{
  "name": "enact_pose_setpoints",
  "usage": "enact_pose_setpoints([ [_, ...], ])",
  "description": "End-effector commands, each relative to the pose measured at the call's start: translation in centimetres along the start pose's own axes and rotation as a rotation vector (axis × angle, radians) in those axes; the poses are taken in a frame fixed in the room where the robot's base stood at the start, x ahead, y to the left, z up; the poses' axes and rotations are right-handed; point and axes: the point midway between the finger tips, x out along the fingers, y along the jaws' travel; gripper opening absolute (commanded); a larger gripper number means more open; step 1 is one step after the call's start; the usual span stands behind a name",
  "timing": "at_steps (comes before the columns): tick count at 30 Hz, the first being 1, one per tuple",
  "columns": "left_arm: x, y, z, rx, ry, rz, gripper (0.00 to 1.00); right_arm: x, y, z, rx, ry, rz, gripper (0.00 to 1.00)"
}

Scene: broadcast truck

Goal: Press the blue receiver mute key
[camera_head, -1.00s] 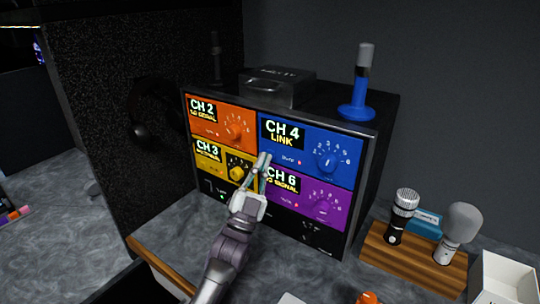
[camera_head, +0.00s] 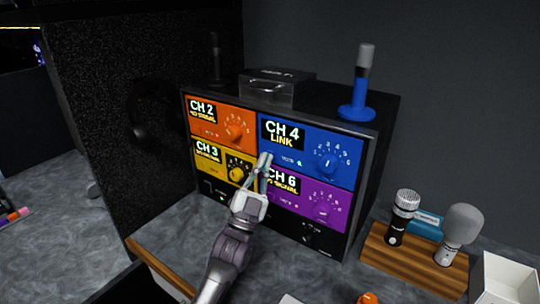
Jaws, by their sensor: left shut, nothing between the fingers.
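The blue receiver panel (camera_head: 345,150), marked CH 4 LINK, fills the upper right of the rack front. I cannot tell whether the tips touch the panel. My right gripper is out of view.
Orange (camera_head: 232,133), yellow and purple (camera_head: 310,207) receiver panels border the blue one. A wooden tray (camera_head: 410,259) with microphones and a white box (camera_head: 505,280) are at right.

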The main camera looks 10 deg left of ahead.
Motion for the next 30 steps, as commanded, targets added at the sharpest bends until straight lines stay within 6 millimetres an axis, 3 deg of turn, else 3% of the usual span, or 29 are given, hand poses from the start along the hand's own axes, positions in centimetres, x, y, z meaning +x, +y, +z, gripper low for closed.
enact_pose_setpoints([
  [14,-0.6,-0.5,-0.5,0.001,0.000,0.000,0.00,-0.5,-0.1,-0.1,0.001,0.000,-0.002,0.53],
  [30,-4.2,-3.2,-3.1,0.001,-0.001,0.001,0.00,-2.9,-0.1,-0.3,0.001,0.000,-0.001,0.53],
])
